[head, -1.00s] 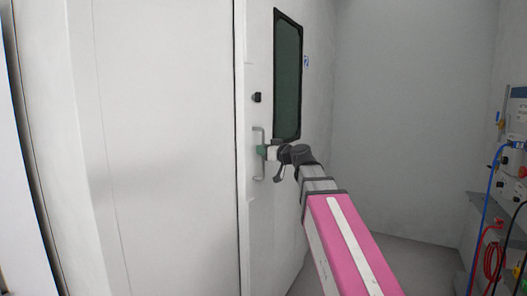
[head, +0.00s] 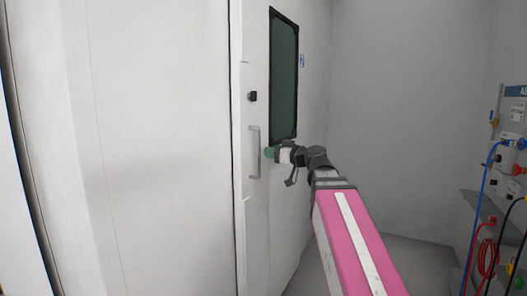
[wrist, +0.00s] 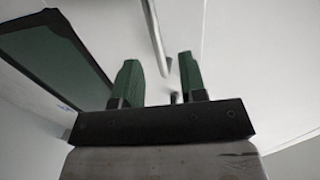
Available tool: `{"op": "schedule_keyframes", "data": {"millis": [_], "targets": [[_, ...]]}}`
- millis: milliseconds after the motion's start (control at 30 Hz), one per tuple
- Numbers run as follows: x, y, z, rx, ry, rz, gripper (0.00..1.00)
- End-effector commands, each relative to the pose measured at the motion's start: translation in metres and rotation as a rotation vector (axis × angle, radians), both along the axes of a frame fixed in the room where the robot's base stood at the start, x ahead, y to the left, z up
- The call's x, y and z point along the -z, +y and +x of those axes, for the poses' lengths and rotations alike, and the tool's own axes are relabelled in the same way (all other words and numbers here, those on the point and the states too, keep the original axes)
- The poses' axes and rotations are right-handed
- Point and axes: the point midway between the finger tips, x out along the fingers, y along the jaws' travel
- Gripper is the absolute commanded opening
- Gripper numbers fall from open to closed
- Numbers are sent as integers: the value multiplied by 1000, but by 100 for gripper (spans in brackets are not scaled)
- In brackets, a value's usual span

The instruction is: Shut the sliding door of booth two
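The sliding door (head: 262,215) is a pale panel with a tall dark window (head: 284,75), left of centre in the head view. A small blue mark, like a 2, sits right of the window. A vertical grey bar handle (head: 254,152) stands near the door's left edge. My gripper (head: 269,153) is just right of the handle, with a small gap between them in the picture. In the wrist view my gripper (wrist: 158,62) has its two green fingers apart and nothing between them. The handle (wrist: 155,35) shows ahead of the fingers there.
A wide white wall panel (head: 160,150) fills the left. A small black fitting (head: 252,96) sits above the handle. At the right stands grey equipment (head: 507,130) with blue, red and black cables. Bare floor (head: 420,258) shows between the door and the equipment.

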Motion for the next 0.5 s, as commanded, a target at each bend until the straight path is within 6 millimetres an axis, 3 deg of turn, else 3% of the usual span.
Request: {"op": "schedule_keyframes", "data": {"millis": [200, 500], "targets": [[1, -21, -20, -1, 0, 0, 38], [0, -28, -25, -2, 1, 1, 38]]}}
